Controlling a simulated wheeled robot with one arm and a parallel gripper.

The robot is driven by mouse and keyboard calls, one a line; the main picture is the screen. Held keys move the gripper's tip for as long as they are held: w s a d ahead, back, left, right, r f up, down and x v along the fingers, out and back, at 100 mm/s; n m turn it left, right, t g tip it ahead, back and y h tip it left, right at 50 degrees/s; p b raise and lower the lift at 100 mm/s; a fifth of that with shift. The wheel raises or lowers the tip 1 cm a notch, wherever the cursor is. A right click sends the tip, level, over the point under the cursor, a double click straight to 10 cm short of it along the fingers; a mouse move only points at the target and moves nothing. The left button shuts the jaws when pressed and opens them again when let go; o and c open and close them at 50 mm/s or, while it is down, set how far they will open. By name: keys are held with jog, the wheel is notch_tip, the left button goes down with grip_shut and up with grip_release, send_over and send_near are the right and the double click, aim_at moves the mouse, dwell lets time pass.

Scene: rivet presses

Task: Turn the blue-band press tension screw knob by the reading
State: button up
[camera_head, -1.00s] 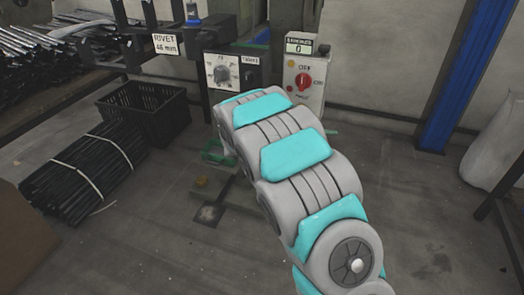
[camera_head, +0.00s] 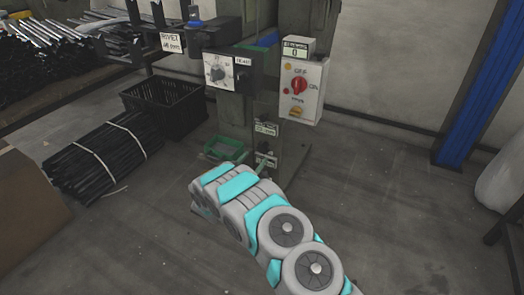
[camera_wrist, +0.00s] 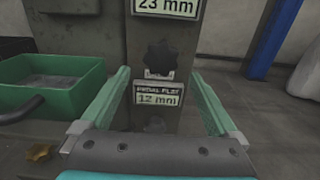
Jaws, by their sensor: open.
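In the wrist view a dark lobed knob (camera_wrist: 160,59) sits on the front of the press column, between a plate reading "23 mm" (camera_wrist: 167,7) above and a plate reading "PEDAL PLAY 12 mm" (camera_wrist: 159,96) below. A second dark round shape shows dimly under the lower plate. My gripper (camera_wrist: 162,78) is open, its two green fingers on either side of the lower plate, with nothing held. I cannot make out a blue band.
A green tray (camera_wrist: 92,73) lies left of the fingers, with a small brownish piece (camera_wrist: 40,152) nearby. A switch box with a red knob (camera_head: 299,86) stands right of the dial. A black crate (camera_head: 165,104) and bundled rods (camera_head: 104,158) lie left.

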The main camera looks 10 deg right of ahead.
aim_at(262, 150)
jog(key=x, duration=0.7)
jog(key=shift+w+d+p, duration=0.1)
jog(key=shift+d+p, duration=0.05)
jog(key=shift+p, duration=0.2)
jog(key=shift+c, duration=0.2)
jog(key=c, duration=1.3)
jog(key=shift+b, duration=0.3)
